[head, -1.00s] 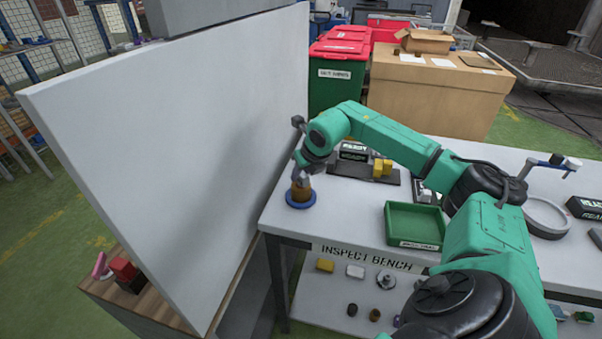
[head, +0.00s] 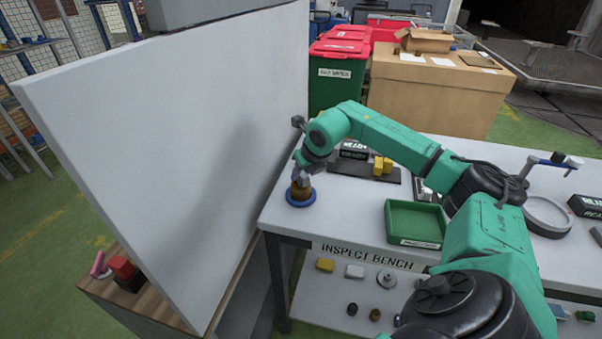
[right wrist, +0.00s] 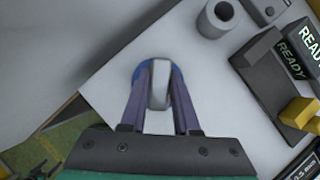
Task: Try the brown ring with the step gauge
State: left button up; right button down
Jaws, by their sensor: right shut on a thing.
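My right gripper (head: 300,180) is shut on a pale grey upright piece (right wrist: 158,88), which looks like the step gauge; only its top shows between the fingers in the right wrist view. Directly below the fingers, the brown ring (head: 302,193) sits on a blue round base (head: 301,203) near the left end of the bench. The blue base also shows past the fingertips in the right wrist view (right wrist: 143,70). The fingers hide where the grey piece meets the ring, so I cannot tell how deep it sits. My left gripper is out of view.
A tall white panel (head: 170,140) stands close left of the bench. A dark fixture with a READY display (head: 354,152) and yellow block (head: 383,166) lies behind right. A green tray (head: 413,222) stands at the front. A grey hollow cylinder (right wrist: 218,18) stands near the ring.

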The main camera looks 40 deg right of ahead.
jog(key=shift+f+b, duration=0.35)
jog(key=shift+r, duration=0.1)
jog(key=c, duration=0.6)
grip_release()
jog(key=shift+o, duration=0.2)
jog(key=b+v, duration=0.2)
jog(key=v, duration=1.2)
jog(key=shift+r, duration=0.25)
